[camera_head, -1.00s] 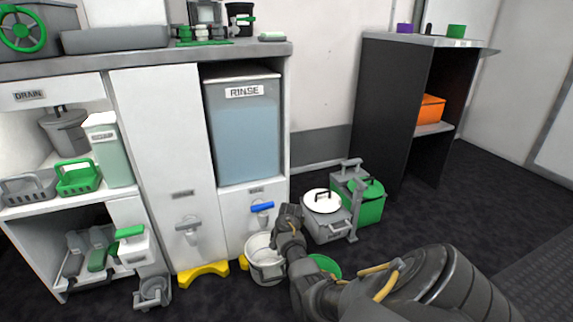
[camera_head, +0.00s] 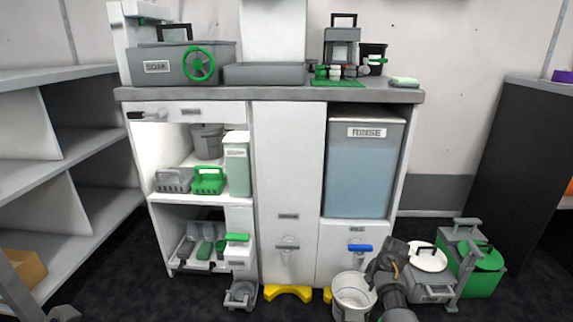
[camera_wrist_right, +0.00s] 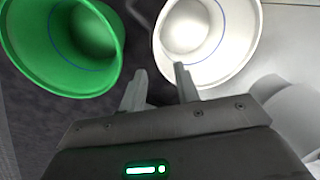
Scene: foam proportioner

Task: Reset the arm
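My right gripper (camera_head: 385,258) is low in front of the cabinet, just right of the white bucket (camera_head: 352,298). In the right wrist view its two fingers (camera_wrist_right: 160,82) stand apart with nothing between them. That view shows the open white bucket (camera_wrist_right: 238,52) ahead and a green bucket (camera_wrist_right: 66,88) at the upper left. A grey part (camera_head: 64,313) at the bottom left edge of the head view may belong to my left arm. Its fingers cannot be made out.
The cabinet (camera_head: 288,180) has a blue-handled tap (camera_head: 360,248) above the white bucket. A grey container with a white lid (camera_head: 428,258) and a green container (camera_head: 484,280) stand to the right. Yellow feet (camera_head: 288,292) are on the floor. Grey shelves (camera_head: 85,165) stand at the left.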

